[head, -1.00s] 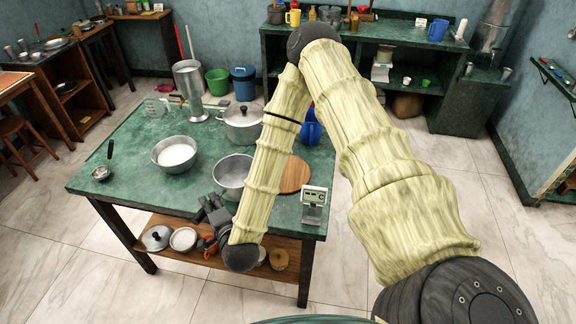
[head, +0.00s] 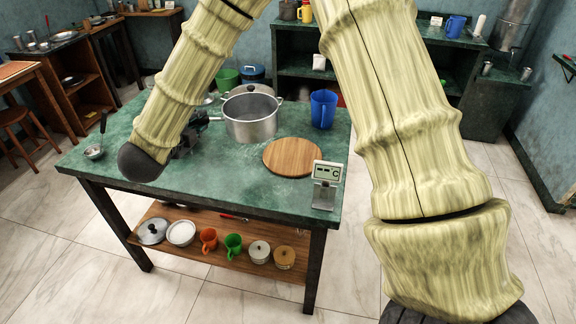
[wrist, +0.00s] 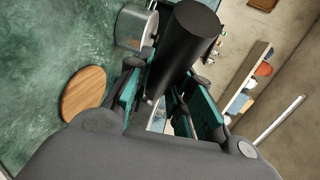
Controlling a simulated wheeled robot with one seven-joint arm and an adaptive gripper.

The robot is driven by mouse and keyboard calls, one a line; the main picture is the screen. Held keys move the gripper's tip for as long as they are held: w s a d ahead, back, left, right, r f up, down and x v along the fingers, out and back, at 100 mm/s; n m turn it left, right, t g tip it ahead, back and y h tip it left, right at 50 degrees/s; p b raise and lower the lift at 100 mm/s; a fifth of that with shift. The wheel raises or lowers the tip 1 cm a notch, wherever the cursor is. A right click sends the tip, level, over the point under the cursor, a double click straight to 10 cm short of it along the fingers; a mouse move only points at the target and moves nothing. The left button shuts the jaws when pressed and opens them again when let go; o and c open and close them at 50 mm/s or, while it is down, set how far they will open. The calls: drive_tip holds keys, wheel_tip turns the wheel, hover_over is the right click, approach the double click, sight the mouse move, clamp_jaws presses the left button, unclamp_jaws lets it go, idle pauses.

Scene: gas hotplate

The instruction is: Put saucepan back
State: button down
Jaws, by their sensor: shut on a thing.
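The saucepan (head: 250,126), a grey metal open-topped pan, is in the head view just right of my gripper (head: 192,132), in front of the lidded pot. Whether its base touches the table cannot be told. In the wrist view its thick black handle (wrist: 186,45) passes between the fingers of my gripper (wrist: 163,78), which is shut on it. My forearm partly hides the gripper in the head view.
The green table (head: 240,180) carries a round wooden board (head: 292,157), a blue jug (head: 323,108) and a small scale-like device (head: 327,185). A ladle (head: 94,152) lies at left. Mugs and jars stand on the lower shelf (head: 200,250). The table's front middle is clear.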

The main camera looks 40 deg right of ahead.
drive_tip(key=s+m+g+b, duration=0.1)
drive_tip(key=b, duration=0.1)
drive_tip(key=s+a+m+g+h+b, duration=0.1)
drive_tip(key=b, duration=0.1)
drive_tip(key=shift+a+r+h, duration=0.15)
drive_tip(key=shift+h, duration=0.15)
wheel_tip(320, 180, down, 9)
drive_tip(key=s+m+g+b, duration=0.1)
drive_tip(key=b, duration=0.4)
drive_tip(key=shift+h, duration=0.3)
drive_tip(key=shift+s+d+f+p+x, duration=0.2)
drive_tip(key=shift+s+x, duration=0.25)
drive_tip(key=shift+x, duration=2.15)
drive_tip(key=shift+s+d+f+p+x, duration=0.15)
drive_tip(key=shift+s+f+x, duration=0.2)
drive_tip(key=shift+x, duration=2.25)
drive_tip(key=shift+s+d+f+p+x, duration=0.2)
drive_tip(key=shift+s+x, duration=0.3)
drive_tip(key=shift+x, duration=2.1)
drive_tip(key=shift+f, duration=0.1)
drive_tip(key=shift+f, duration=0.1)
drive_tip(key=c, duration=1.3)
unclamp_jaws()
drive_tip(key=shift+o, duration=0.2)
